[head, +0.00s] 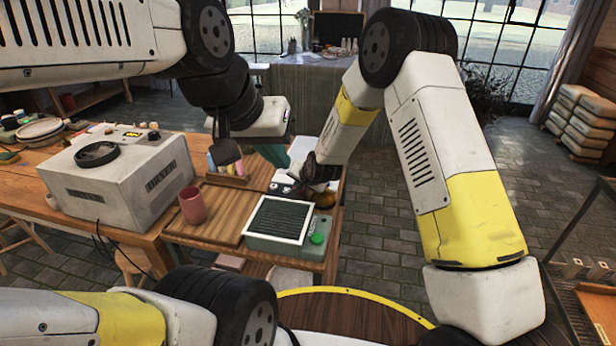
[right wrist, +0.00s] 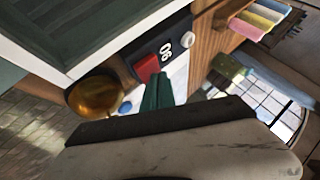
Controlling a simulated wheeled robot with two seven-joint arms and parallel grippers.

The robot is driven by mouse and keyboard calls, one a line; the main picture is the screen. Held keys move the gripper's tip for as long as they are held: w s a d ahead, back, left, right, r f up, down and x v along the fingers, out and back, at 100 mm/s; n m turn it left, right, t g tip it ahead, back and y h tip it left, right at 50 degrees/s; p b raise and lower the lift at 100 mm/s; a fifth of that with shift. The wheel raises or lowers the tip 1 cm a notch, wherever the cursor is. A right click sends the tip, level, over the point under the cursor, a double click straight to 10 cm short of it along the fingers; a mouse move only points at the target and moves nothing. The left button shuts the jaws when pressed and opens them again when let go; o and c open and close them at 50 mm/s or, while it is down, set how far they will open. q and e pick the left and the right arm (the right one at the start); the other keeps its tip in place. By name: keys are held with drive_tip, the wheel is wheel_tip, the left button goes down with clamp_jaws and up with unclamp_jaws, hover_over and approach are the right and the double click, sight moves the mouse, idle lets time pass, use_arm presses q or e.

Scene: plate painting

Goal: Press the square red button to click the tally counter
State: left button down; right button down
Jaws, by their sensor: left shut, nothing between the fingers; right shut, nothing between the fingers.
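The tally counter (right wrist: 163,52) is a dark box with white digits, seen in the right wrist view with a white knob on its side. Its square red button (right wrist: 147,68) faces up towards my right gripper. My right gripper (right wrist: 156,80) is shut and empty, its teal fingertips right at the button's edge; I cannot tell whether they touch it. In the head view the counter is small and partly hidden near my right gripper (head: 296,180). My left gripper (head: 274,156) is shut and empty, above the back of the table and apart from the counter.
A white-framed box with dark slats (head: 278,220) and a green button stands in front of the counter. A gold dome (right wrist: 97,95) sits close beside the counter.

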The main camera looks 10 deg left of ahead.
drive_tip(key=shift+f, duration=0.3)
drive_tip(key=shift+r, duration=0.1)
idle(0.3)
drive_tip(key=shift+r, duration=0.8)
drive_tip(key=shift+r, duration=2.5)
